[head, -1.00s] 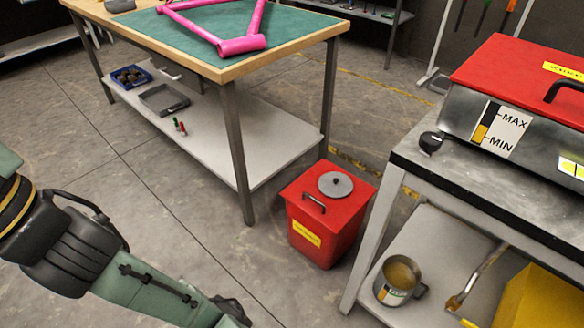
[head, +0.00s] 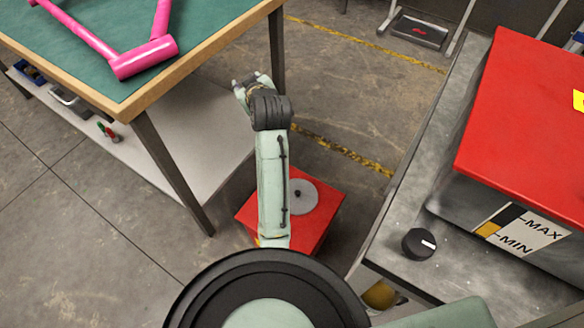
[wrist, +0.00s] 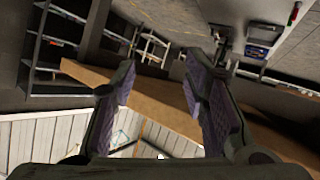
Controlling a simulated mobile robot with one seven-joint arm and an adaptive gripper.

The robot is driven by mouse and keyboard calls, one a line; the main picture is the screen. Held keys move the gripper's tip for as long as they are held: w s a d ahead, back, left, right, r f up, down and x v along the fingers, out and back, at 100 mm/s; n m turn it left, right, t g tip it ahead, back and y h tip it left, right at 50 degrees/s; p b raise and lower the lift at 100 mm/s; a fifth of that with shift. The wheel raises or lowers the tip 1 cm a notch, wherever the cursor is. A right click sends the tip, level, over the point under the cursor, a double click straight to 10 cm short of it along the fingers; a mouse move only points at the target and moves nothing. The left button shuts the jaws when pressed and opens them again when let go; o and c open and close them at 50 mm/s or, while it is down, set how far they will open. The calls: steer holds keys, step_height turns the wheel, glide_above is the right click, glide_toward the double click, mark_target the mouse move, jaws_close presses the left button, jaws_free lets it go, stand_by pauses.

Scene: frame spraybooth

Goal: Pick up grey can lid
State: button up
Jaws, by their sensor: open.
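My arm crosses in front of the lid's left part and hides some of the can. My gripper (head: 248,82) is farther back and higher, beside the workbench's right corner, apart from the lid. In the wrist view my gripper (wrist: 158,95) is open with nothing between its fingers. The lid does not show in the wrist view.
The workbench (head: 215,45) with a pink frame (head: 143,58) stands left of the can. A metal table (head: 400,210) with a red-lidded tank (head: 530,110) stands at right. The wrist view shows a wooden beam-like edge (wrist: 150,95) and shelves (wrist: 60,45).

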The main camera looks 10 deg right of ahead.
steer(key=s+d+f+g, duration=0.3)
steer(key=d+f, duration=0.4)
steer(key=f, duration=0.3)
steer(key=n+g+y, duration=0.3)
steer(key=n+g, duration=0.1)
steer(key=g, duration=0.1)
glide_toward(298, 193)
steer(key=p+x, duration=0.1)
steer(key=x, duration=0.2)
steer(key=shift+d, duration=0.15)
steer(key=shift+p+x, duration=0.8)
steer(key=shift+x, duration=2.2)
steer(key=shift+r, duration=0.1)
steer(key=shift+c, duration=0.6)
jaws_close()
